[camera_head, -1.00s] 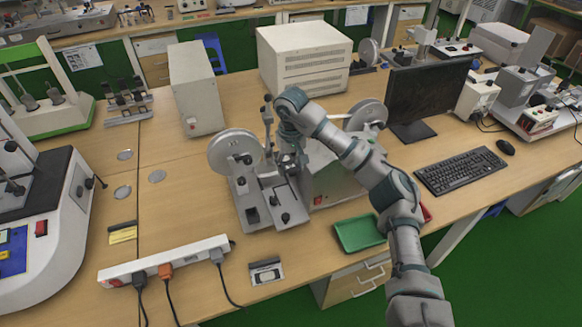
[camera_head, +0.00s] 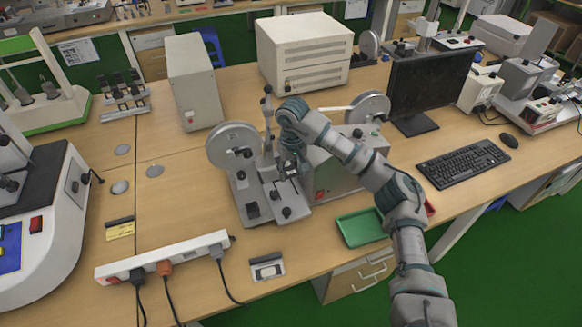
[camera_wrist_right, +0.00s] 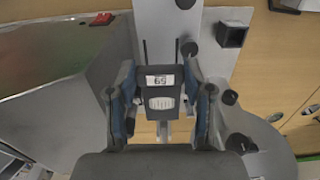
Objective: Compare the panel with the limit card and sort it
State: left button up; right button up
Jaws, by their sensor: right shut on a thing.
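My right gripper (camera_head: 290,172) is over the grey test fixture (camera_head: 250,190) with two round discs. In the right wrist view my right gripper (camera_wrist_right: 161,125) is shut on a small dark grey panel (camera_wrist_right: 160,73). The panel has a white label that appears to read 59 and a pale ribbed patch below it. Whether the panel still touches the fixture I cannot tell. A small black-and-white card (camera_head: 267,267) lies near the front edge. A black-and-yellow card (camera_head: 120,228) lies at the left. I cannot tell which is the limit card. My left gripper is not in view.
A green tray (camera_head: 362,228) and a partly hidden red tray (camera_head: 430,208) are at the front edge. A power strip (camera_head: 165,258) with cables lies front left. A monitor (camera_head: 428,85) and keyboard (camera_head: 463,164) stand right. White boxes stand behind the fixture.

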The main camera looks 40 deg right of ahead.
jog(key=shift+f+b, duration=1.85)
jog(key=shift+f, duration=2.95)
jog(key=shift+r, duration=0.15)
